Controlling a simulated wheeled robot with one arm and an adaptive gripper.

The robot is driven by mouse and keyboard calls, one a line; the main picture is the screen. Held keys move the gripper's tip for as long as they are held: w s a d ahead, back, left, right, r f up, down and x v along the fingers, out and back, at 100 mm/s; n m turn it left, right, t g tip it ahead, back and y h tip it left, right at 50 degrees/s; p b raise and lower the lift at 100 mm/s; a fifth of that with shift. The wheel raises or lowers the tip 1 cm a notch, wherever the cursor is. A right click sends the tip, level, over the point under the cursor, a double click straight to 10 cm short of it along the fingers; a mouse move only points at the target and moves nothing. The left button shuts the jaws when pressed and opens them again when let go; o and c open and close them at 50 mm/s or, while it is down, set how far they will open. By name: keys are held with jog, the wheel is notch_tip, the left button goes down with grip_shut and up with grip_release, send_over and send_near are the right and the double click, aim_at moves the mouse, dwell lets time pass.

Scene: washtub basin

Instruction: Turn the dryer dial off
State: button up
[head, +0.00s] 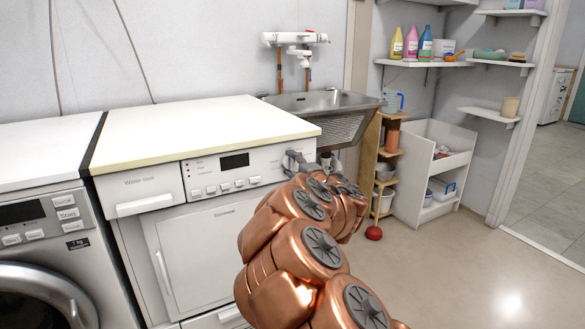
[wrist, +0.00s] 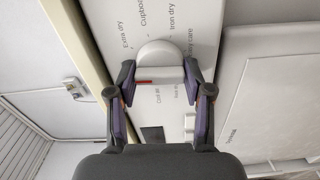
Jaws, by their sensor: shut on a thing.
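The dryer (head: 212,240) has a white front panel with a dark display (head: 235,161) and a row of buttons. Its dial (wrist: 160,55) is a round white knob with a raised grip bar and a small red mark at the bar's left end in the wrist view. Labels such as "Extra dry", "Iron dry" and "Cool air" are printed around it. My gripper (wrist: 159,76) is shut on the dial, one finger on each side of the grip bar.
A washing machine (head: 42,235) stands left of the dryer. A metal washtub basin (head: 325,101) is behind the dryer's right end. A wooden shelf (head: 388,165) and a white cabinet (head: 437,165) stand farther right. The floor (head: 450,270) at front right is clear.

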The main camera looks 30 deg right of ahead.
jog(key=shift+n, duration=0.5)
jog(key=o, duration=1.2)
jog(key=shift+c, duration=0.2)
jog(key=s+a, duration=0.1)
jog(key=s, duration=1.1)
